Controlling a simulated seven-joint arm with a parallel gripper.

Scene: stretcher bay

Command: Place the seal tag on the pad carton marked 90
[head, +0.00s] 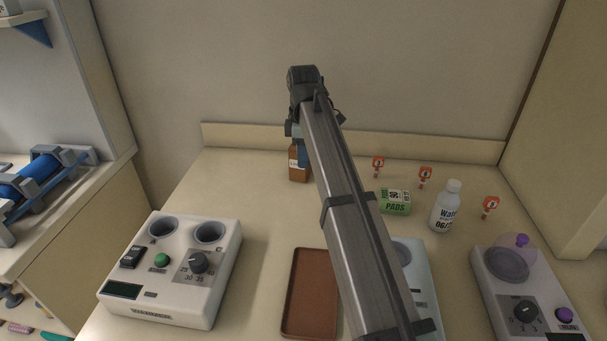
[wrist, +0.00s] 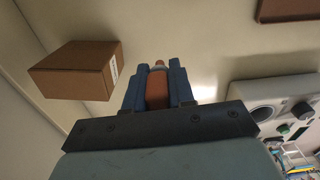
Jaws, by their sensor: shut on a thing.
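My gripper (wrist: 158,85) has its blue fingers shut on a reddish-brown thing (wrist: 157,92) with a paler tip in the wrist view. I cannot tell from its shape whether this is the seal tag. In the head view the arm hides most of the gripper, with one blue finger showing near a brown box. A green pad carton (head: 395,202) reading PADS lies on the bench right of my arm; its number is too small to read surely. Small red tags stand around it: one behind (head: 377,166), one to the right (head: 425,176), one farther right (head: 489,206).
The brown box (head: 298,164) stands near the back wall; it also shows left of my gripper in the wrist view (wrist: 75,72). A white bottle (head: 446,207) stands right of the pad carton. A brown tray (head: 310,295) and white devices (head: 170,270) (head: 525,290) occupy the front.

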